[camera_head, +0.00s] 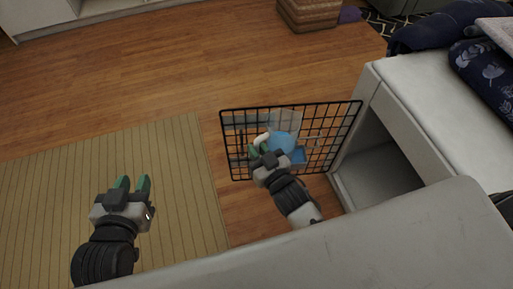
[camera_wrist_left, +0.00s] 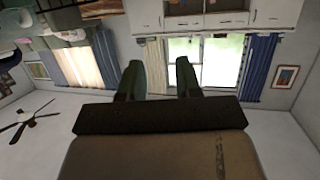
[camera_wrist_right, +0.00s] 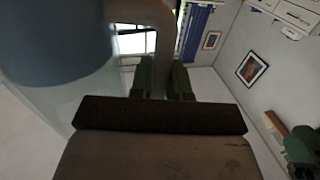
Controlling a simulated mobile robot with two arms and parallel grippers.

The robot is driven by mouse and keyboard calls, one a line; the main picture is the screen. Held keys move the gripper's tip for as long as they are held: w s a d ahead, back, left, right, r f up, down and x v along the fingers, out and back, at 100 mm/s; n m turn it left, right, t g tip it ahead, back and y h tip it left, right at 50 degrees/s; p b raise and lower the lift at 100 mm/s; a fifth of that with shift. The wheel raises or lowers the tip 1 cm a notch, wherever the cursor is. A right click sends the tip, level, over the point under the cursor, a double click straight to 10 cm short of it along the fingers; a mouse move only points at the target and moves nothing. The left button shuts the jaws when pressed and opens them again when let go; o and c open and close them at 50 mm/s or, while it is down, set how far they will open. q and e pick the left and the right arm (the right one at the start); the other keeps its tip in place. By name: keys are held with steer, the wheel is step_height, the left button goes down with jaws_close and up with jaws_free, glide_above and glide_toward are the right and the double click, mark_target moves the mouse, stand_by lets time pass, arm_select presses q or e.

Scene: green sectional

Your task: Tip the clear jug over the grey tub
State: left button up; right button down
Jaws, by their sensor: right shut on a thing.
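The clear jug (camera_head: 284,121) shows in the head view in front of a black wire grid, with a blue rounded part (camera_head: 282,143) and a pale handle (camera_head: 262,139). My right gripper (camera_head: 257,152) is shut on this handle. In the right wrist view the handle (camera_wrist_right: 155,45) passes between the fingers (camera_wrist_right: 166,78), and the blue part (camera_wrist_right: 55,40) fills the upper left. The jug's exact tilt is hard to tell. My left gripper (camera_head: 132,184) is open and empty, above the striped rug. I cannot pick out a grey tub in any view.
The black wire grid (camera_head: 235,143) stands close around the jug, beside a white open-fronted cabinet (camera_head: 348,180). A pale surface (camera_head: 400,235) crosses the lower right. A striped rug (camera_head: 60,195) lies at left; a woven basket (camera_head: 308,14) stands far back. Wooden floor between is clear.

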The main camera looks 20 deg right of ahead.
mark_target(256, 141)
steer(key=shift+r+p, duration=0.6)
steer(key=shift+r, duration=0.05)
steer(key=shift+r+p, duration=0.5)
steer(key=shift+p, duration=0.05)
steer(key=shift+r+p, duration=0.45)
steer(key=shift+p, duration=0.05)
arm_select(q)
steer(key=s+a+f+g+y, duration=0.1)
steer(key=s+a+f+g, duration=0.1)
steer(key=s+g, duration=0.3)
steer(key=s+a+f+g+y+p, duration=0.1)
steer(key=s+a+f+g, duration=0.1)
steer(key=s+f+g, duration=0.2)
steer(key=shift+s+a+n+g+y, duration=0.35)
steer(key=shift+s+g, duration=0.35)
steer(key=shift+s, duration=0.7)
arm_select(e)
steer(key=shift+r, duration=0.5)
arm_select(q)
steer(key=shift+f, duration=0.15)
